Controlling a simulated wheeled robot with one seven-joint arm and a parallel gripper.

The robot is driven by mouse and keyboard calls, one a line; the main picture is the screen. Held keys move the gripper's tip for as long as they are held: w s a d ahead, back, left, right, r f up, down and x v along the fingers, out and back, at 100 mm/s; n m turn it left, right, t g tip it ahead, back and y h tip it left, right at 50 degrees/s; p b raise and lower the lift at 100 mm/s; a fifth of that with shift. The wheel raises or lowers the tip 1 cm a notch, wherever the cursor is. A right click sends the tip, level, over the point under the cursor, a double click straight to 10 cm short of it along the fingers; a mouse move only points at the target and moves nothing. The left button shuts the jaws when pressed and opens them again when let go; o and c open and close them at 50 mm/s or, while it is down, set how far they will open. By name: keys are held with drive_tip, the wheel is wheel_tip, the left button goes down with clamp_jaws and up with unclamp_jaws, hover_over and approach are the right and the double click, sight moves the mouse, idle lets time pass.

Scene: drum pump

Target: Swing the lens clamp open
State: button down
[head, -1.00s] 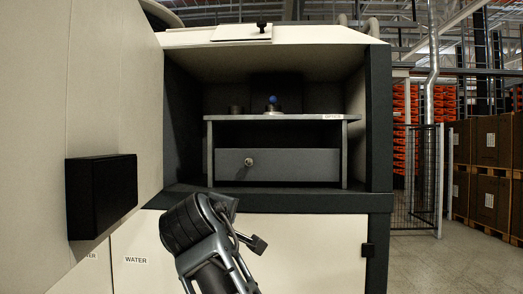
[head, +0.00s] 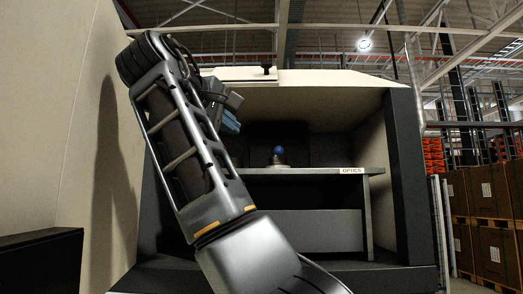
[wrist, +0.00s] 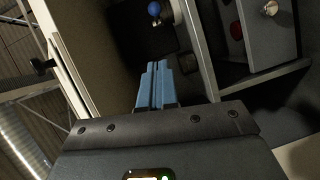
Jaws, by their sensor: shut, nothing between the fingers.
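A blue round knob (head: 278,150) stands on a small base on the shelf labelled OPTICS (head: 310,171), inside the open bay. It also shows at the top of the wrist view (wrist: 154,8). I cannot make out the lens clamp's shape or whether it is open. My gripper (head: 231,121) is in the upper left of the bay opening, left of the knob and higher in the head view. Its blue fingers (wrist: 155,78) are shut and empty, apart from the knob. My arm hides the left part of the shelf.
A grey drawer front with a round pull (wrist: 271,7) is below the shelf, and a red round part (wrist: 236,30) shows near it. The bay's dark right post (head: 409,170) and its top panel (head: 300,77) frame the opening. A black box (head: 40,262) is at lower left.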

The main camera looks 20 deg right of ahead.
drive_tip(key=shift+w, duration=0.1)
drive_tip(key=s+d+p+x, duration=0.2)
drive_tip(key=p+x, duration=0.2)
drive_tip(key=x, duration=0.8)
drive_tip(key=shift+w+d+f, duration=0.25)
drive_tip(key=shift+d, duration=0.05)
drive_tip(key=shift+s+d, duration=0.1)
